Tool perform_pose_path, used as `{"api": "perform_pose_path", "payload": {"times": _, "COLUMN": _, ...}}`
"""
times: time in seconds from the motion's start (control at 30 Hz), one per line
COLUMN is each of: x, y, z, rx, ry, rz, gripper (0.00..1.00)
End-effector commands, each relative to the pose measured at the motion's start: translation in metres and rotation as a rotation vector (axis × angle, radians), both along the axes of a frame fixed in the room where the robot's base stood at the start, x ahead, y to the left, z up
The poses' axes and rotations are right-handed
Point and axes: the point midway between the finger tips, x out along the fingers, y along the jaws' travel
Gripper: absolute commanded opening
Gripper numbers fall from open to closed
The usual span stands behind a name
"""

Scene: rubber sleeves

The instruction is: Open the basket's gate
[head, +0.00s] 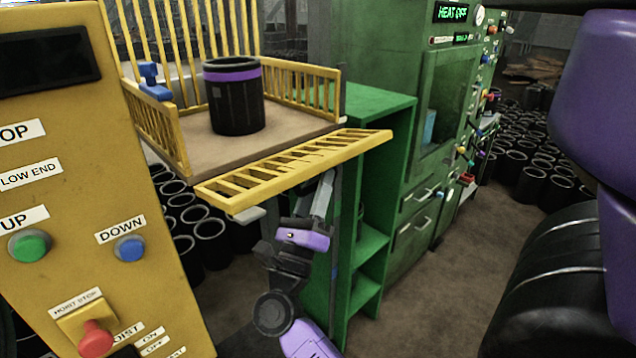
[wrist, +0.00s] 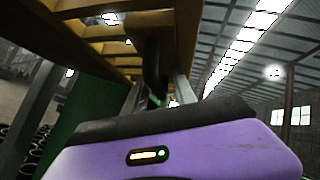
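The basket (head: 185,150) is a brown platform with yellow rails. Its yellow slatted gate (head: 300,168) lies folded down and outward at the front edge, roughly level with the platform. A black sleeve with a purple band (head: 236,100) stands upright on the platform. My gripper (head: 324,190) is below the gate's right half, pointing up at its underside. In the wrist view the gate's underside (wrist: 100,28) is overhead, and a dark part (wrist: 152,70) shows between the grey fingers. Whether the fingers grip it or touch the gate is unclear.
A yellow control panel (head: 90,190) with buttons stands close at the left. A green shelf (head: 375,180) and green machine (head: 420,110) stand to the right of the gate. Black sleeves (head: 190,235) crowd the floor under the basket. Brown floor (head: 445,270) is clear at centre right.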

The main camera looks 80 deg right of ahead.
Motion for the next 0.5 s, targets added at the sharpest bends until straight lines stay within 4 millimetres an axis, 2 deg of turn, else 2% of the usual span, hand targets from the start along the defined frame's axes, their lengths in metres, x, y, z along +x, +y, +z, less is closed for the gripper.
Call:
{"api": "perform_pose_path", "payload": {"times": 0.17, "x": 0.001, "y": 0.008, "z": -0.008, "rx": -0.002, "ry": 0.000, "rz": 0.002, "gripper": 0.36}}
{"api": "perform_pose_path", "payload": {"times": 0.5, "x": 0.006, "y": 0.050, "z": -0.042, "rx": -0.001, "ry": 0.001, "rz": 0.003, "gripper": 0.36}}
